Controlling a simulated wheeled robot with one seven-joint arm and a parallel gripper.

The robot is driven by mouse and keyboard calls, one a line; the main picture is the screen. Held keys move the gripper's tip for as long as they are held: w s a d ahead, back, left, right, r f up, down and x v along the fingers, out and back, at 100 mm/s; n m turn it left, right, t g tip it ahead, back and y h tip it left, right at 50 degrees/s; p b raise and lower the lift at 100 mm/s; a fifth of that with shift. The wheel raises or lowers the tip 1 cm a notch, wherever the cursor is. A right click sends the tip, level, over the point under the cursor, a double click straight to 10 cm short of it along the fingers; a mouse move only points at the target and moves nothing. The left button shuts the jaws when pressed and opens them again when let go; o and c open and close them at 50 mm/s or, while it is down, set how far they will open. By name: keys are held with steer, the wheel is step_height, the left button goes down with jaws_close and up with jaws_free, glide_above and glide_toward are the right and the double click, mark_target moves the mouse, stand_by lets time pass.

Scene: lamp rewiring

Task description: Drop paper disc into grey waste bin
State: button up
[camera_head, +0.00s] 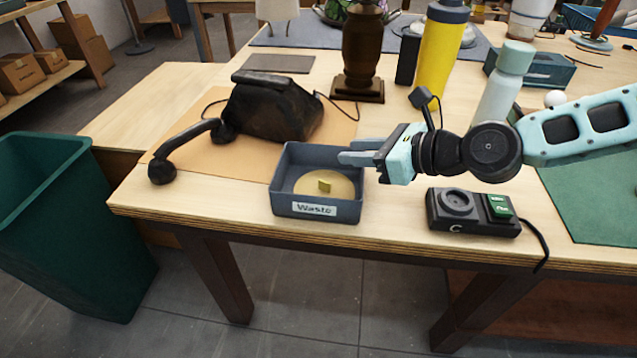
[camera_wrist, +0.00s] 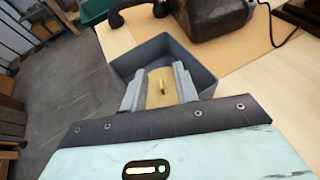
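The grey waste bin (camera_head: 316,209), an open box with a "Waste" label on its front, stands on the wooden table near the front edge. The pale tan paper disc (camera_head: 343,187) lies inside it, with a small yellow tab (camera_head: 324,186) on top. My gripper (camera_head: 346,156) comes from the right, its fingertips at the bin's right side, above the rim. In the wrist view my gripper (camera_wrist: 160,70) has its fingers apart. The disc (camera_wrist: 160,98) shows between and beyond them inside the bin (camera_wrist: 203,76), and the fingers hold nothing.
A dark old telephone (camera_head: 270,108) with its handset (camera_head: 185,146) off lies behind and left of the bin on a tan mat. A black device (camera_head: 470,213) with a green button sits to the right. A large green bin (camera_head: 60,230) stands on the floor at left.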

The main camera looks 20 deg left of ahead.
steer(key=v, duration=1)
steer(key=shift+d+r, duration=0.15)
steer(key=shift+d, duration=0.2)
steer(key=shift+s, duration=0.1)
steer(key=s+d+f+n+g+h, duration=0.3)
steer(key=s+d+f+n+h, duration=0.2)
steer(key=s+f+n+h, duration=0.6)
steer(key=s+d+r+n+h, duration=0.1)
steer(key=s+d+r+n, duration=0.8)
steer(key=n, duration=0.7)
steer(key=shift+d+r+n+t+h+p, duration=0.3)
steer(key=shift+d+r+p, duration=0.1)
steer(key=shift+d+r, duration=0.5)
